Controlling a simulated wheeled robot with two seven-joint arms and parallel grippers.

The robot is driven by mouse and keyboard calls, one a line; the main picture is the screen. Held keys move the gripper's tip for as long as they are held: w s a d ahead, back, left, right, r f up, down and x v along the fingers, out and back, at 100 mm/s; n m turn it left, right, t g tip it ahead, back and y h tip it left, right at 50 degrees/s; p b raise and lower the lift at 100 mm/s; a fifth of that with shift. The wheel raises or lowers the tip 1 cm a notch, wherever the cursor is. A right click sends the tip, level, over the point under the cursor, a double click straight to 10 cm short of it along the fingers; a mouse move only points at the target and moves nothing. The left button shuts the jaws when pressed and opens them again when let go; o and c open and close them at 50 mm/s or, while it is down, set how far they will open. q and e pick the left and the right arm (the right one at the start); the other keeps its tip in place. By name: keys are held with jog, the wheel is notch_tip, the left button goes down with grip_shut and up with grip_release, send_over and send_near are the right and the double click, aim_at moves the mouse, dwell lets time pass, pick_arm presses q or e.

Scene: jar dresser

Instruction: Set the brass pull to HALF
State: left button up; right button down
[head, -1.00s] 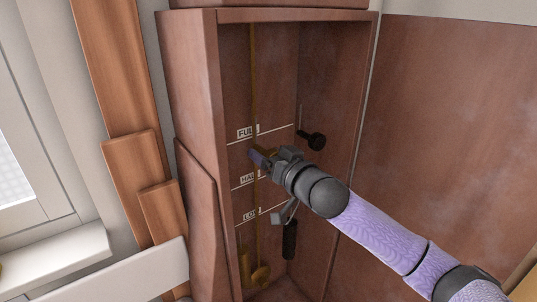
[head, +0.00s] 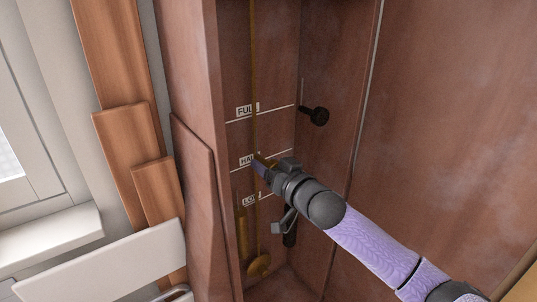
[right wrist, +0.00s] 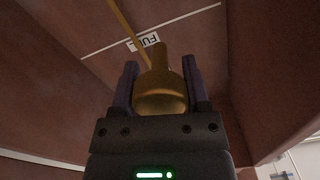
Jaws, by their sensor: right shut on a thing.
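The brass pull (right wrist: 160,95) is a rounded brass piece on a thin brass cord or rod (head: 253,60) in the tall wooden case. My right gripper (head: 262,165) is shut on it, with one finger on each side in the right wrist view (right wrist: 160,90). In the head view the gripper hides most of the pull. Pull and gripper are at about the height of the HALF label (head: 247,160) and its white line. The FULL label (head: 247,110) is above and the LOW label (head: 250,198) is below. My left gripper is not in view.
A black knob (head: 316,115) sticks out near the case's right wall. The case's left front edge (head: 218,150) and right wall (head: 345,80) bound the opening.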

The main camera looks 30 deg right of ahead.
pick_arm(q)
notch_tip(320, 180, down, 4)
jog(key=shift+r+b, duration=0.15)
jog(key=shift+b, duration=1.1)
pick_arm(e)
notch_tip(320, 180, down, 6)
jog(key=shift+f, duration=0.2)
jog(key=shift+c, duration=0.3)
grip_release()
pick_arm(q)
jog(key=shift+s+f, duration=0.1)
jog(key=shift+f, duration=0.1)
pick_arm(e)
jog(key=s, duration=1)
jog(key=shift+d, duration=0.4)
